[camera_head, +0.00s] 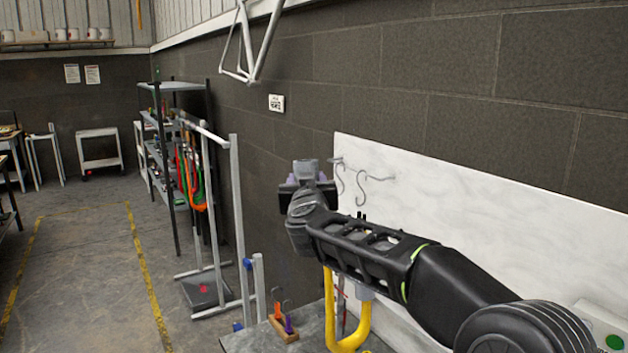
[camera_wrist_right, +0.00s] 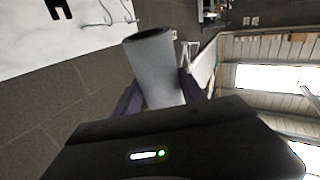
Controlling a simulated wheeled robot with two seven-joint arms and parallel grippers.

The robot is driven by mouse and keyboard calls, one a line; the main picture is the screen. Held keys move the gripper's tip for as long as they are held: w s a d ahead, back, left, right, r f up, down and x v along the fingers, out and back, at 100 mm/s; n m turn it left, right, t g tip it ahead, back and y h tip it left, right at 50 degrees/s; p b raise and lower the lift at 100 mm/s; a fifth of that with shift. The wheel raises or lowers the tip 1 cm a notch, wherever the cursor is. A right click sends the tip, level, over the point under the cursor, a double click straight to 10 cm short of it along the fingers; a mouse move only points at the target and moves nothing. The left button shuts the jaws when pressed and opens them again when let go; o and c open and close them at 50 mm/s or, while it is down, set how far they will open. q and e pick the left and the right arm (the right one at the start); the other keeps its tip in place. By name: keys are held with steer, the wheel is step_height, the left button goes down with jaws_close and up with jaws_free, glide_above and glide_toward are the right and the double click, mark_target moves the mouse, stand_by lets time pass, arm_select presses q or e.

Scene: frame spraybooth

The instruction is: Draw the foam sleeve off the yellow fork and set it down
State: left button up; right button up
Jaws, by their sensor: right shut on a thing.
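My right gripper (camera_head: 308,183) is raised in front of the wall, high above the bench. It is shut on the grey foam sleeve (camera_head: 305,168), whose top shows above the jaws. In the right wrist view the sleeve (camera_wrist_right: 157,72) is a hollow grey tube between the two dark fingers, its open end dark inside. The yellow fork (camera_head: 361,328) stands low at the bench, below my right forearm, apart from the sleeve. The forearm hides part of the fork, and a grey piece shows at its right leg. My left gripper is not in view.
The bench top (camera_head: 245,344) holds a wooden block (camera_head: 283,328) with coloured-handled tools. A white board (camera_head: 480,230) with hooks (camera_head: 360,188) stands close behind my right arm. A grey post rack (camera_head: 238,225) and shelves stand at left; the floor aisle is clear.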

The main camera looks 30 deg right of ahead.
steer(key=shift+a, duration=1.95)
steer(key=w+a+f+n+y+b, duration=0.1)
steer(key=a+f, duration=0.3)
steer(key=f, duration=0.9)
steer(key=a+f+n+y+b, duration=0.15)
steer(key=a+f, duration=0.25)
steer(key=f, duration=0.8)
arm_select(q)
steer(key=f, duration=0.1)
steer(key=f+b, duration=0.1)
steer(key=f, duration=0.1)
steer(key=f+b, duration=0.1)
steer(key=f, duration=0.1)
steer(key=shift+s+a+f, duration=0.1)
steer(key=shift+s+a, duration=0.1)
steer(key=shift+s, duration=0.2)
arm_select(e)
steer(key=s+a+f+n+t+y, duration=0.1)
steer(key=s+a+f+n+y, duration=0.1)
steer(key=a+f, duration=0.4)
steer(key=s+a+f+n+t+y, duration=0.1)
steer(key=s+a+f+y, duration=0.3)
steer(key=f, duration=0.5)
steer(key=shift+s+a+n+t+y, duration=0.25)
steer(key=shift+a+n+t+y, duration=0.1)
steer(key=shift+a, duration=0.85)
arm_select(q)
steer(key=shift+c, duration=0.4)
